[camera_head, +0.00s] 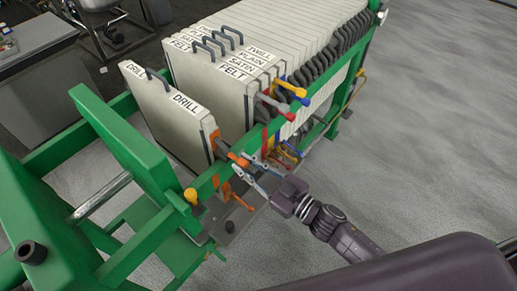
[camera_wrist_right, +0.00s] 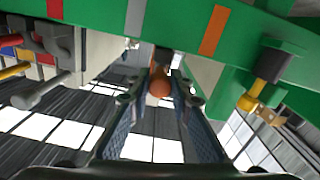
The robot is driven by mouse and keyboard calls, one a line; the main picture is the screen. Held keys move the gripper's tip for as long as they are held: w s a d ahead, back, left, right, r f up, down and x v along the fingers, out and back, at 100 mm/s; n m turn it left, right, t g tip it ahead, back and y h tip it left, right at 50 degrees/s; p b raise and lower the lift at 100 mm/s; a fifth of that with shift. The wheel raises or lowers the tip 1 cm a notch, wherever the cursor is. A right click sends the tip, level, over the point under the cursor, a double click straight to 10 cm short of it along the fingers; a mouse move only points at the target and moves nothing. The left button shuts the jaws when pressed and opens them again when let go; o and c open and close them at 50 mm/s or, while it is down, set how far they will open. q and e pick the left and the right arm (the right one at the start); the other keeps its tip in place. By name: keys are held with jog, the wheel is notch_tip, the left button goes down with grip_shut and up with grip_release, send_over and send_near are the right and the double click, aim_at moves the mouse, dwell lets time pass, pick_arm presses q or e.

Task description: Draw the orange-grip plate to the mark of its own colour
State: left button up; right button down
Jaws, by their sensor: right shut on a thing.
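The orange-grip plate, a pale slab labelled DRILL (camera_head: 165,110), stands upright at the near end of the green frame, apart from the other plates. Its orange grip (camera_head: 236,158) sticks out past the green side rail; the grip's round end (camera_wrist_right: 160,88) shows in the wrist view. My right gripper (camera_head: 252,166) is shut on this grip, with a finger on each side (camera_wrist_right: 160,105). The orange mark (camera_wrist_right: 213,30) is a stripe on the rail, a little right of the grip in the wrist view. My left gripper is not in view.
The stacked plates (camera_head: 240,65) stand behind a gap, with red, yellow and blue grips (camera_head: 290,90) close to the rail. A green end block (camera_head: 125,135) stands on the near side. A yellow knob (camera_wrist_right: 248,103) sits past the orange mark. Floor at right is clear.

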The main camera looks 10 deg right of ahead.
jog(key=s+a, duration=0.4)
jog(key=a, duration=0.1)
jog(key=shift+p, duration=0.4)
jog(key=c, duration=1.7)
grip_release()
jog(key=shift+c, duration=0.2)
jog(key=shift+d, duration=0.1)
jog(key=v, duration=1.1)
jog(key=shift+s+d, duration=0.25)
jog(key=shift+s, duration=0.1)
